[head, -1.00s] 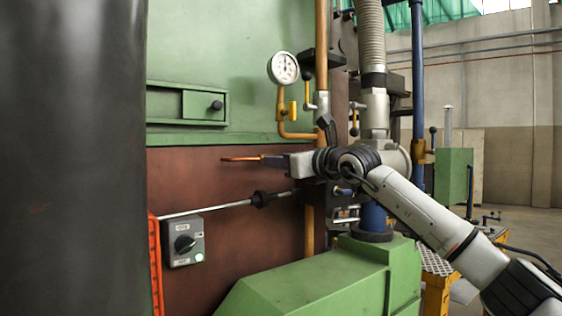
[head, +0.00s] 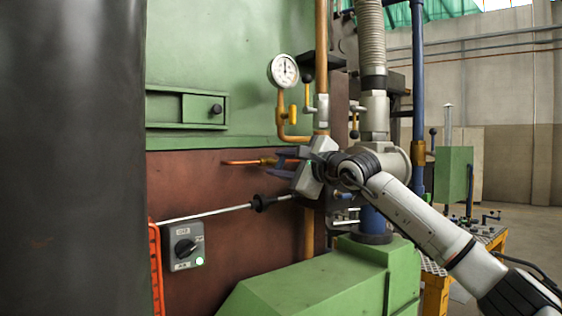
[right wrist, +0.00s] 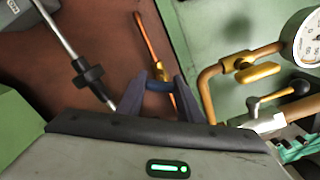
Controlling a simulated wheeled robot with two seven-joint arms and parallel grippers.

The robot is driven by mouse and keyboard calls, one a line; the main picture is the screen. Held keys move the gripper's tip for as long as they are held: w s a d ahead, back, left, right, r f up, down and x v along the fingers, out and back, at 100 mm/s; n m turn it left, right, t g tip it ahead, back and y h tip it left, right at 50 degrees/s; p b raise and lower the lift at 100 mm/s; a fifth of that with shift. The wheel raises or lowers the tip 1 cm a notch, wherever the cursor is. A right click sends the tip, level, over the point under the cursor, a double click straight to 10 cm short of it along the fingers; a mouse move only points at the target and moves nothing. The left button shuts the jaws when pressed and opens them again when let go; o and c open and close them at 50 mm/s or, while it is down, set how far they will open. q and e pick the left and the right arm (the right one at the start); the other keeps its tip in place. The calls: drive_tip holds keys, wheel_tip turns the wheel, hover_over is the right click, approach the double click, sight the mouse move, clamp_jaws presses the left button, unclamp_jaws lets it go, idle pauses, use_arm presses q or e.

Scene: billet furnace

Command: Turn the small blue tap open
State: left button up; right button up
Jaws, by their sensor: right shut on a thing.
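The small blue tap (right wrist: 158,86) shows in the right wrist view as a short blue bar on a thin copper pipe (right wrist: 148,42). My right gripper (right wrist: 159,92) is shut on it, one dark finger at each end of the bar. In the head view the right gripper (head: 282,158) is rolled over at the pipe, in front of the red-brown panel, and its fingers mostly hide the tap. The copper pipe's orange end (head: 240,162) sticks out to the left of the fingers. My left gripper is not in view.
A pressure gauge (head: 283,70) and a yellow-handled valve (head: 292,114) sit above the gripper. A pale rod with a black collar (head: 260,203) runs just below it. A grey switch box (head: 184,246) is at lower left. A green housing (head: 320,285) stands below.

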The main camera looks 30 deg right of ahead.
drive_tip(key=n+p, duration=0.1)
drive_tip(key=n, duration=0.5)
drive_tip(key=shift+p, duration=0.4)
idle(0.3)
drive_tip(key=o, duration=1.1)
drive_tip(key=shift+s+d+f+b, duration=0.15)
drive_tip(key=shift+s+b, duration=0.15)
drive_tip(key=shift+s, duration=0.25)
drive_tip(key=s+b, duration=0.1)
drive_tip(key=s, duration=0.2)
drive_tip(key=s+b, duration=0.1)
drive_tip(key=s, duration=0.2)
drive_tip(key=s+d+b, duration=0.1)
drive_tip(key=s, duration=0.2)
drive_tip(key=shift+s, duration=0.1)
